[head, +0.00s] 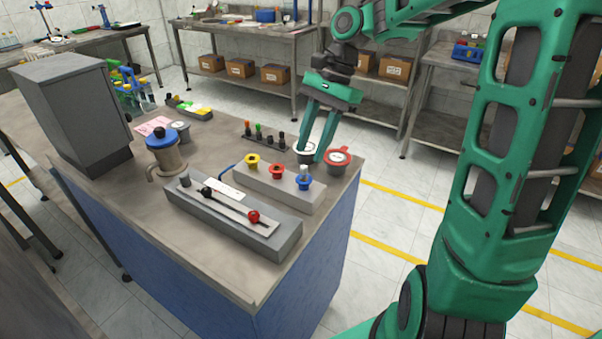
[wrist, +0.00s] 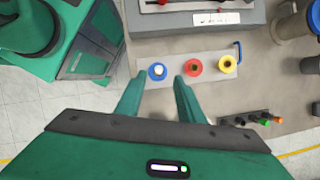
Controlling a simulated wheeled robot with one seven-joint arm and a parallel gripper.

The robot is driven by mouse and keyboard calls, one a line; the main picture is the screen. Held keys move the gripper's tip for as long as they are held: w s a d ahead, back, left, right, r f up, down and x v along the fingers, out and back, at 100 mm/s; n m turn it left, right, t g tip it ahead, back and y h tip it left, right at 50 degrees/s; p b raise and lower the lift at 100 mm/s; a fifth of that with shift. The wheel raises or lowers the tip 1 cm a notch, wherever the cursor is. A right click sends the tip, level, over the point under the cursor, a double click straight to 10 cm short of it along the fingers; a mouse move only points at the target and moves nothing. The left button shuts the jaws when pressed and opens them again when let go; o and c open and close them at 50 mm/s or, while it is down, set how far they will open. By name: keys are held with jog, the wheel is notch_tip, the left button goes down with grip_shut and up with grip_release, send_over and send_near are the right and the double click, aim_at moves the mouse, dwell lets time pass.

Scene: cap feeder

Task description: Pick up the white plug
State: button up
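The white plug (head: 304,171) stands upright in the blue funnel (head: 305,183), the rightmost on a grey block (head: 240,181). In the wrist view the white plug (wrist: 158,70) shows from above as a pale disc inside the blue funnel's ring. My gripper (head: 311,155) is open and empty, fingers pointing down. In the wrist view my gripper (wrist: 158,80) has its two fingertips either side of the plug in the picture. The fingers look apart from the plug; the exact height gap cannot be told. A red funnel (head: 277,169) and yellow funnel (head: 252,161) sit beside it.
A red-lidded jar (head: 338,161) stands near the table's right edge, close to my fingers. A peg rack (head: 265,138) is behind the block. A grey slider unit (head: 235,219) with red and black knobs lies in front. A blue-topped pump jar (head: 163,153) stands left.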

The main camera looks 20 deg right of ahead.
aim_at(305, 165)
jog(key=shift+x, duration=2.3)
jog(key=shift+s+r, duration=0.1)
jog(key=shift+s, duration=0.1)
grip_shut()
